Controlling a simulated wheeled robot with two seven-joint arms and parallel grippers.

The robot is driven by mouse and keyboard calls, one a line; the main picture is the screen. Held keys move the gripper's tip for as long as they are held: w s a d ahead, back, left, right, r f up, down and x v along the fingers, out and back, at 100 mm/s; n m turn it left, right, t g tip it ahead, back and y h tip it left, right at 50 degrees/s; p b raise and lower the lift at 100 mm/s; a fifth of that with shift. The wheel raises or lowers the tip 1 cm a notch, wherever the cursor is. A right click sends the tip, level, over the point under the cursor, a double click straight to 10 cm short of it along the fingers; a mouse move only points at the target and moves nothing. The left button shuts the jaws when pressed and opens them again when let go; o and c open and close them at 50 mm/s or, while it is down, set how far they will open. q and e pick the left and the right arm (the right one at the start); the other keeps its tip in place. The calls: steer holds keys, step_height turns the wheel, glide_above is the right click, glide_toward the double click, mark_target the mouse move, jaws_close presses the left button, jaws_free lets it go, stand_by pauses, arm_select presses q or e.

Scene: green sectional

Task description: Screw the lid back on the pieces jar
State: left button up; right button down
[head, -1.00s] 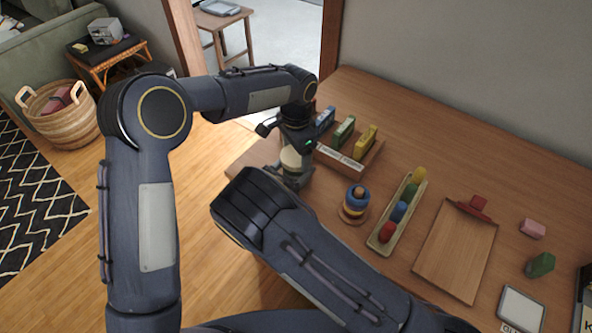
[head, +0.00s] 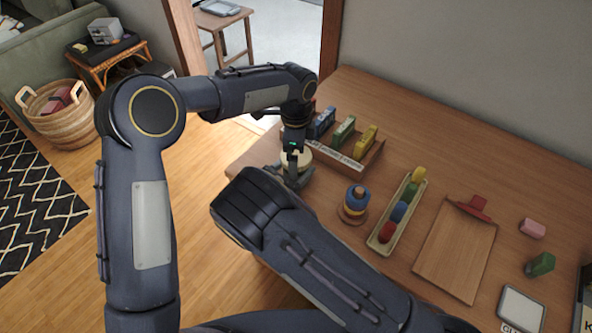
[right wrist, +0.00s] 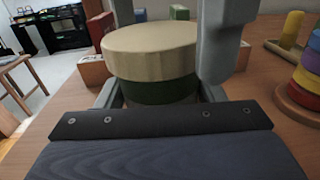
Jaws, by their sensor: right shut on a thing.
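The pieces jar (right wrist: 150,92) looks dark green below its lid in the right wrist view. Its round tan lid (right wrist: 150,45) lies flat on top and also shows in the head view (head: 303,158). My right gripper (right wrist: 158,98) is shut on the jar's body from the side. My left gripper (head: 293,165) reaches down from above at the lid. In the right wrist view one of its fingers stands behind the lid at left and the other at the lid's right edge. Whether they press on the lid cannot be told. The left arm's wrist hides part of the lid in the head view.
A wooden rack (head: 350,160) with coloured blocks stands close behind the jar. A ring stacker (head: 355,200), a tray of coloured pieces (head: 384,238) and a clipboard (head: 455,255) lie to the right on the wooden table (head: 440,140). The table's left edge is near.

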mark_target(288, 175)
arm_select(q)
step_height(288, 175, up, 12)
steer(key=shift+f, duration=0.15)
stand_by(0.3)
arm_select(e)
steer(key=shift+c, duration=1.3)
jaws_free()
arm_select(q)
steer(key=shift+f+b, duration=0.65)
arm_select(e)
steer(key=v, duration=0.7)
steer(key=shift+s+a, duration=0.25)
steer(key=shift+s, duration=0.1)
